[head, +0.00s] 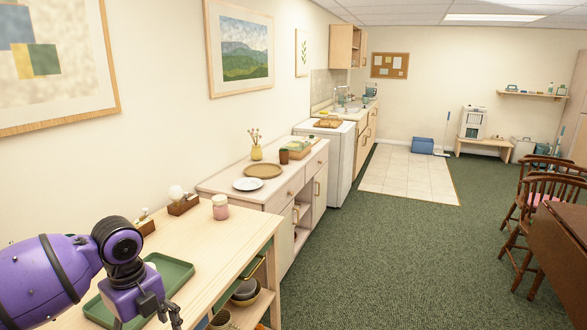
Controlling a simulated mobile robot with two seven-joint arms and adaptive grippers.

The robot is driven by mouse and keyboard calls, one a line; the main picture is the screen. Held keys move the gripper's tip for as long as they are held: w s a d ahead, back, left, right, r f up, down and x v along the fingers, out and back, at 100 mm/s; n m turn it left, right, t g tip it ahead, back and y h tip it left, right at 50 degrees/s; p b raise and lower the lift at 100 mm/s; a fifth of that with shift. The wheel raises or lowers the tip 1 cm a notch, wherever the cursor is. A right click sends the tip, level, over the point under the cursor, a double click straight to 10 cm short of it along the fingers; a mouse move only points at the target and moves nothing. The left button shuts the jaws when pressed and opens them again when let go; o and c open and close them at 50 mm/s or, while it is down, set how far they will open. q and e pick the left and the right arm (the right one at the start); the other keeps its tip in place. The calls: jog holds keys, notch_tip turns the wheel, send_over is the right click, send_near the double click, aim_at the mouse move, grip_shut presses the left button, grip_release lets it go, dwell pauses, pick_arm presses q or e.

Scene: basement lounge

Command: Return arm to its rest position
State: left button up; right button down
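My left arm is purple and black and comes in from the lower left in the head view. It is bent at a black joint above the near wooden table (218,262). My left gripper (170,314) points down at the bottom edge of the view, in front of the table and the green tray (178,272). Only part of its dark fingers shows, so I cannot tell whether it is open or shut. No held object is visible. My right gripper is out of view.
A pink jar (220,207) and a small wooden box (183,205) stand at the table's back. Bowls (245,291) sit on its lower shelf. A cabinet (285,204) with a white plate (248,184) stands beyond. Green carpet (390,265) is clear; chairs (530,215) stand right.

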pick_arm(q)
jog(key=w+d+n+t+h, duration=0.1)
jog(key=w+d+n+t, duration=0.45)
jog(key=w, duration=0.55)
jog(key=s+d+f+n+t+h, duration=0.3)
jog(key=s+d+f+n+t, duration=0.15)
jog(key=d+f+n, duration=0.45)
jog(key=s+a+f+n+y, duration=0.1)
jog(key=s+f+n, duration=0.2)
jog(key=s+f, duration=0.3)
jog(key=s+a+f+n+y, duration=0.1)
jog(key=s+f+n, duration=0.2)
jog(key=s, duration=1.3)
jog(key=s+a+f+n+g+y+p, duration=0.1)
jog(key=s+a+f+n, duration=0.1)
jog(key=s+f, duration=0.7)
jog(key=shift+s+f+n+y, duration=0.15)
jog(key=shift+s+n+y, duration=0.15)
jog(key=shift+s+n, duration=0.75)
jog(key=shift+s, duration=0.2)
